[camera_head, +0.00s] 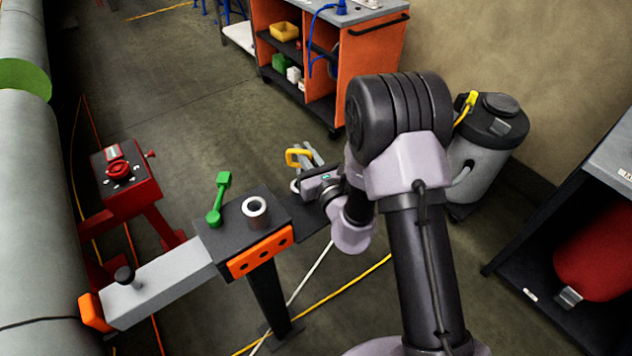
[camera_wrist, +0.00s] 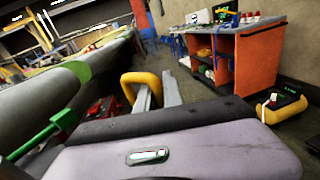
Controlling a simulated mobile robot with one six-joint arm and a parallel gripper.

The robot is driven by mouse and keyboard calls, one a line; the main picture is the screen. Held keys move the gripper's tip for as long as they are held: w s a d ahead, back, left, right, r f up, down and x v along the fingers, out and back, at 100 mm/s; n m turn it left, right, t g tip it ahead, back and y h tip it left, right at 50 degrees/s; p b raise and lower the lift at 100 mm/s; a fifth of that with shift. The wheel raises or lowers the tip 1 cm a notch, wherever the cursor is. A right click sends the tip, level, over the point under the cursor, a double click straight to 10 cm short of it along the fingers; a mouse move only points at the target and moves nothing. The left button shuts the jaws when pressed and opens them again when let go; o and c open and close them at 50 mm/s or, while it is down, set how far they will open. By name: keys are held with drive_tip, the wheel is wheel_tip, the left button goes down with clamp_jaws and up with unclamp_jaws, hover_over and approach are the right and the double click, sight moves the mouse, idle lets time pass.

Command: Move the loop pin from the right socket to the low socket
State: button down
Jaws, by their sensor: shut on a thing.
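The loop pin, with a yellow loop handle (camera_head: 297,157), is held in my gripper (camera_head: 307,158) in the head view. Its yellow loop also shows between the grey fingers in the wrist view (camera_wrist: 140,84). My gripper is shut on it, above and beyond the dark jig block (camera_head: 232,236). The pin's shank is hidden. The block's right end is partly hidden by my arm.
A green upright handle (camera_head: 218,198) stands left of the ring socket. An orange plate with holes (camera_head: 262,253) fronts the block.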

drive_tip(key=shift+s+a+f+b, duration=0.1)
drive_tip(key=shift+f+b, duration=1.1)
drive_tip(key=shift+f, duration=1.75)
drive_tip(key=c, duration=1.5)
unclamp_jaws()
drive_tip(key=shift+r, duration=0.1)
